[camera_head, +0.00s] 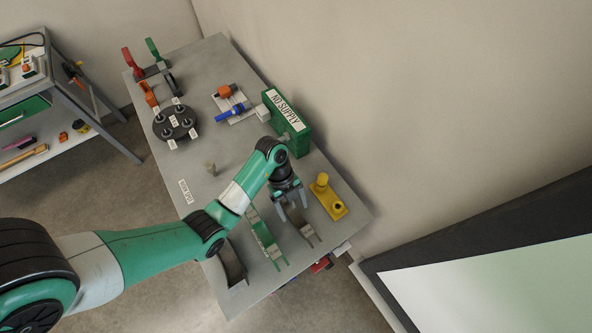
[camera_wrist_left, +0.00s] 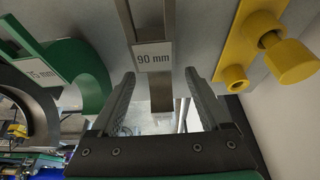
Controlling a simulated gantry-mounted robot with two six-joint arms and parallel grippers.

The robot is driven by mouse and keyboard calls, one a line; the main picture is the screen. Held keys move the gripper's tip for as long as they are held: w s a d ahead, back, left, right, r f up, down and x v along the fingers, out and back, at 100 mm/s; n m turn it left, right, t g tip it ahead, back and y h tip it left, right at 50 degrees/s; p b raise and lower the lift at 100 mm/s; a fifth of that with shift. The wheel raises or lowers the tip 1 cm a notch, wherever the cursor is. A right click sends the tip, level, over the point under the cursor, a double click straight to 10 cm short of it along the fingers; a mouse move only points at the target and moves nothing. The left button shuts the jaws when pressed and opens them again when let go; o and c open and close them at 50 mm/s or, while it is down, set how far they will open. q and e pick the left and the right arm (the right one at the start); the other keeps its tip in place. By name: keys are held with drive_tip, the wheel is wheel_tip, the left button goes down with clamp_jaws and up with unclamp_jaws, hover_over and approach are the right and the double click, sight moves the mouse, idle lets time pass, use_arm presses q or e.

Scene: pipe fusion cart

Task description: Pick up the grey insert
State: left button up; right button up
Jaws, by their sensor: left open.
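The grey insert (camera_head: 304,231) lies on the grey table near its front right end, between a green insert and a yellow fitting. In the left wrist view the grey insert (camera_wrist_left: 165,88) carries a "90 mm" label and runs between the finger lines of my left gripper (camera_wrist_left: 164,82). My left gripper (camera_head: 293,207) is open over the insert, with one finger on either side of it in the wrist view. I cannot tell how far above it the fingertips are. My right gripper is not in view.
A green insert (camera_head: 263,238) labelled 75 mm (camera_wrist_left: 80,72) lies close to the left. A dark insert (camera_head: 236,265) lies beyond it. A yellow fitting (camera_head: 328,197) stands close on the right. A green "NO SUPPLY" box (camera_head: 296,137) stands at the table's back edge.

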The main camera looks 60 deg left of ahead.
sight(295, 216)
use_arm(q)
drive_tip(key=b+x, duration=0.1)
drive_tip(key=x, duration=0.3)
drive_tip(key=shift+s+a+f, duration=0.1)
drive_tip(key=shift+s+f, duration=0.05)
clamp_jaws()
